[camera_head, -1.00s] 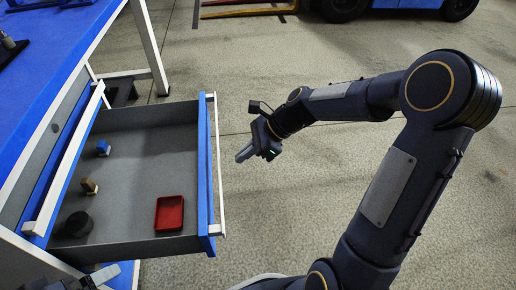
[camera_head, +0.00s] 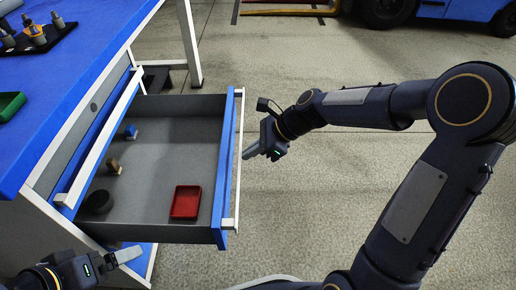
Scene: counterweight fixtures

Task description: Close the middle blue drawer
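The open drawer (camera_head: 155,195) is grey inside, with a blue front (camera_head: 222,185) and a long white handle (camera_head: 239,165). It is pulled far out from the blue workbench. My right gripper (camera_head: 248,153) is just outside the front, its fingertips at or very near the handle; I cannot tell whether they touch. Its fingers overlap in this view, so their opening is unclear. My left gripper (camera_head: 128,255) is at the lower left, below the drawer's near side in the picture. Only one finger shows clearly, and I see nothing held.
The drawer holds a red tray (camera_head: 186,202), a black round object (camera_head: 100,201), a brown block (camera_head: 114,166) and a small blue object (camera_head: 130,131). Another blue drawer front with a white handle (camera_head: 105,135) is above. The workbench top (camera_head: 75,65) carries a green bin (camera_head: 11,105).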

